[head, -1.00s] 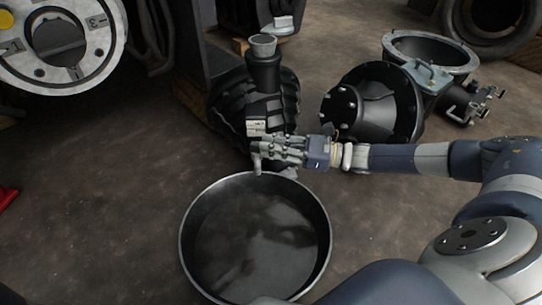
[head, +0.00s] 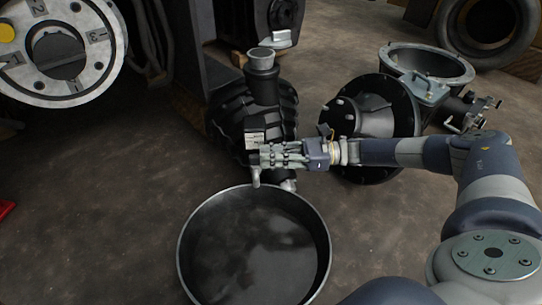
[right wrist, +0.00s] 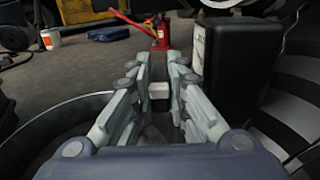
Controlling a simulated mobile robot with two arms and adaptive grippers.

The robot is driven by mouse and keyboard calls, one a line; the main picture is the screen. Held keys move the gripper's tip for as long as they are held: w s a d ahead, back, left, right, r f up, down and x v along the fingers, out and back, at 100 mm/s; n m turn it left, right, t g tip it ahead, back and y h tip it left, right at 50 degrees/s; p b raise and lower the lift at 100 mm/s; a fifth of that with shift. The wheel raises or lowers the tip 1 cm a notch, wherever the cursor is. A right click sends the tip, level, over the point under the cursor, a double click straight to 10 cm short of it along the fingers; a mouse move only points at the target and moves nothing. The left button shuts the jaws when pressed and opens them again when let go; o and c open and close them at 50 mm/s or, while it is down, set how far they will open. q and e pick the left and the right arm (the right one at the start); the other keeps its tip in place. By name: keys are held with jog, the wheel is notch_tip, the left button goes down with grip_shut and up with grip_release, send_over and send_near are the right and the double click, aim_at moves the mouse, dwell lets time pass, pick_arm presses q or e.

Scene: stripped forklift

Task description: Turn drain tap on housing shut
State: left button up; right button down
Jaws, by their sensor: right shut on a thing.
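The black ribbed housing (head: 263,92) stands on the floor in the middle of the head view, with a pale-rimmed neck on top. A grey drain spout (head: 288,185) shows low on it, above the rim of a round black pan (head: 184,243). My right gripper (head: 264,157) reaches in from the right at the housing's lower front. In the right wrist view its fingers (right wrist: 158,105) are closed around a small pale block, the drain tap's handle (right wrist: 158,90). The fingers hide most of the tap in the head view. My left gripper is not in view.
A black flanged part (head: 372,120) lies just behind my right forearm, with a grey ring-topped housing (head: 430,65) beyond. A tyre (head: 490,25) is at the back right. A red jack (right wrist: 162,32) shows in the right wrist view. Open floor lies at left.

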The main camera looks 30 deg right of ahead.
jog(key=shift+w+a+r, duration=0.1)
jog(key=shift+r, duration=0.1)
jog(key=c, duration=1.6)
grip_release()
jog(key=shift+o, duration=0.2)
jog(key=shift+f, duration=0.1)
jog(key=shift+s+d+f, duration=0.1)
jog(key=shift+s+d, duration=0.1)
jog(key=shift+d, duration=0.25)
jog(key=v, duration=1.1)
